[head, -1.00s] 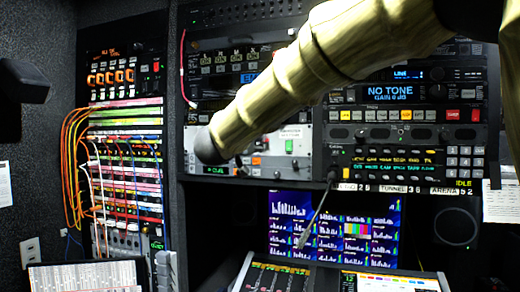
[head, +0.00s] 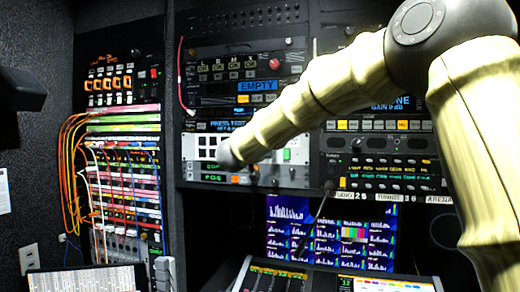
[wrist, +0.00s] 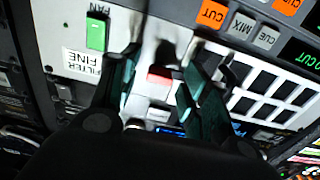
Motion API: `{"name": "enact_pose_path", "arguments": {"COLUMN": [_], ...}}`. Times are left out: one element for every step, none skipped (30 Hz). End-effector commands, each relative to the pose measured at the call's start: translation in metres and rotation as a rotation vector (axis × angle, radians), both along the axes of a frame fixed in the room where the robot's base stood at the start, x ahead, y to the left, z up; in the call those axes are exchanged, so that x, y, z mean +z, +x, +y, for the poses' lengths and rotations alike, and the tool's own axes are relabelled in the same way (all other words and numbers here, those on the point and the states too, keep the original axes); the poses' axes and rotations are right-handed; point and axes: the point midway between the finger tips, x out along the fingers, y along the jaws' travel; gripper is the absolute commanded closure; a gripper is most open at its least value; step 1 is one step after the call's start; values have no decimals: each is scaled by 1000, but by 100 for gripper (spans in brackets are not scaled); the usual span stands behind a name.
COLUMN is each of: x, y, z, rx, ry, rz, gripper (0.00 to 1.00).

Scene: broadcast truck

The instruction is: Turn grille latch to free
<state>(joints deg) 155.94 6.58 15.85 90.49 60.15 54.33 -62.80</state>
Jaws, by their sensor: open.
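In the wrist view my gripper (wrist: 161,66) is open, with its two dark green fingers pointing at a pale panel (wrist: 72,22). Between the fingers is a small red-and-white piece (wrist: 158,78) with a dark shape above it; it may be the latch, but blur hides its exact form. I cannot tell whether a finger touches it. The grille (wrist: 265,88), a block of dark square openings, lies right of the fingers. In the head view the grille (head: 208,147) shows left of my arm's dark rounded end, which hides the latch area; the fingers are not visible there.
A green fan indicator (wrist: 96,34) and a "FILTER FINE" label (wrist: 81,64) sit left of the fingers. Orange and grey CUT and MIX buttons (wrist: 251,29) are above right. Patch cables (head: 70,165) hang on the left rack. A console (head: 300,279) stands below.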

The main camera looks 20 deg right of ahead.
Motion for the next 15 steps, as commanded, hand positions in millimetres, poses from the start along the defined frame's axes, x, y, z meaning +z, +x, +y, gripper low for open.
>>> {"name": "enact_pose_path", "arguments": {"x": [0,0,0,0,0,0,0,0,0,0,0,0,0,0,0], "y": [0,0,0,0,0,0,0,0,0,0,0,0,0,0,0], "z": [0,0,0,0,0,0,0,0,0,0,0,0,0,0,0], "rx": [0,0,0,0,0,0,0,0,0,0,0,0,0,0,0], "ry": [0,0,0,0,0,0,0,0,0,0,0,0,0,0,0], "rz": [0,0,0,0,0,0,0,0,0,0,0,0,0,0,0], "gripper": [54,54,54,54,54,55,61,66,74,79,85,92,97,99,99]}}
